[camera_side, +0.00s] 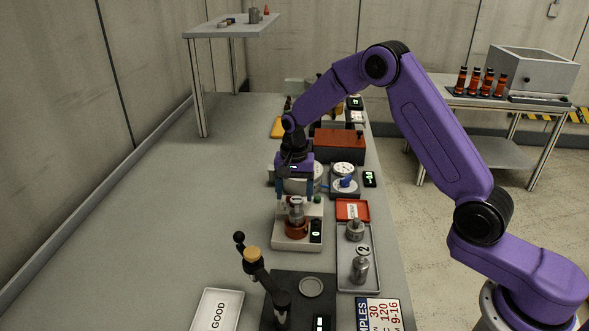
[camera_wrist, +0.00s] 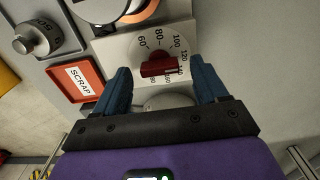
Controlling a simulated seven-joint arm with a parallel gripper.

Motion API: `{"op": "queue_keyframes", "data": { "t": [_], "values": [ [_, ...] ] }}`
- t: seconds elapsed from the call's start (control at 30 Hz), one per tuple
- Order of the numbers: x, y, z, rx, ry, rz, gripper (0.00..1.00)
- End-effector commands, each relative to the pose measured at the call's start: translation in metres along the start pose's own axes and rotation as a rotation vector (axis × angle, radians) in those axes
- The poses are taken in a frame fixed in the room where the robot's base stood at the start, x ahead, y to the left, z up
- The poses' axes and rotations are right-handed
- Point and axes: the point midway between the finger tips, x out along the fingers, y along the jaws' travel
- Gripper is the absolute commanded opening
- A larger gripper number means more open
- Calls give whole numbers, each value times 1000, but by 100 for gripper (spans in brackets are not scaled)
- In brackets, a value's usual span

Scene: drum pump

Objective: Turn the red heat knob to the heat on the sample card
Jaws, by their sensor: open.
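The red heat knob (camera_wrist: 159,66) sits on a pale dial in the wrist view, with numbers including 60, 80, 100 and 120 around it. Its bar lies roughly crosswise in the picture; I cannot tell which number it points to. My gripper (camera_wrist: 160,70) is open, with one blue finger on each side of the knob and visible gaps.
A red SCRAP tray (camera_side: 352,210) and a grey tray (camera_side: 343,275) with metal weights lie right of the heater. A black stand with a lever (camera_side: 280,295) and a GOOD tray (camera_side: 217,310) are in front. The table's left side is clear.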

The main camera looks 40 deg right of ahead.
Motion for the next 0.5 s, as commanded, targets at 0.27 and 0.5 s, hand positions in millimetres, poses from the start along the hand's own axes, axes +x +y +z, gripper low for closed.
{"op": "queue_keyframes", "data": {
  "t": [0.27, 0.5],
  "values": [
    [-49, -1, 0, -1, 4, -5, 72],
    [-101, -1, 0, -1, 4, -4, 72]
  ]
}}
